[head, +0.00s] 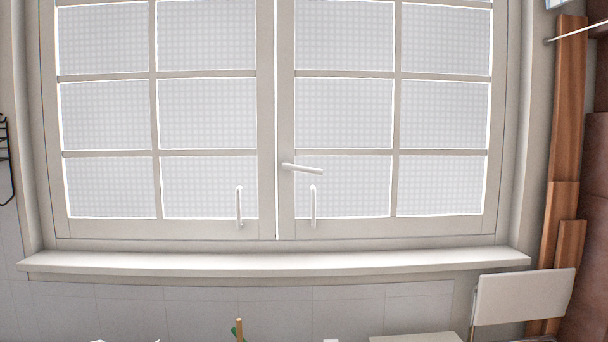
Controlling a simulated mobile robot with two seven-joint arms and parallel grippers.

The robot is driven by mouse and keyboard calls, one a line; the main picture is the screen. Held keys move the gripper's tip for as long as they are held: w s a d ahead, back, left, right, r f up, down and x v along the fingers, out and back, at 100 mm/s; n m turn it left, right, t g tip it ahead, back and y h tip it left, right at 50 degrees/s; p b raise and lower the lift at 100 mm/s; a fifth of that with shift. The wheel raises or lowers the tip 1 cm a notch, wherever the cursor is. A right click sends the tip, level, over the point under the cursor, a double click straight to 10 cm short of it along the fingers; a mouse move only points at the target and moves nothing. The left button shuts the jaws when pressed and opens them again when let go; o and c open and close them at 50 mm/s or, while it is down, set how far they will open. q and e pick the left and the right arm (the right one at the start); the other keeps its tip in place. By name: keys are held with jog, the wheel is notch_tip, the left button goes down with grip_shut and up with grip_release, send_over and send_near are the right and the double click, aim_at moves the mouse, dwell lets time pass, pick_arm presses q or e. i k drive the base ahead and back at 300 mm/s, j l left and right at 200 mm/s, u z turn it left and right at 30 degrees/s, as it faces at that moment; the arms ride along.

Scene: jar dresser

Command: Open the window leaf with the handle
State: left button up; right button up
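A white two-leaf window fills the upper middle of the head view, with a left leaf (155,154) and a right leaf (395,154). The leaves meet at a thin bright vertical line and look closed. A white lever handle (303,169) sits on the inner edge of the right leaf and lies nearly level, pointing right. Below it is an upright white pull bar (313,205) on the right leaf. A matching pull bar (239,206) is on the left leaf. Neither of my grippers shows in this view.
A white sill (270,263) juts out below the window. A white chair back (523,296) stands at lower right, beside wooden boards (565,130). A dark wire rack (5,160) hangs at the left edge. A brown stick (239,329) rises at the bottom. The space before the panes is clear.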

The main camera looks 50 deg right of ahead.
aim_at(400, 105)
jog(key=z, duration=1.6)
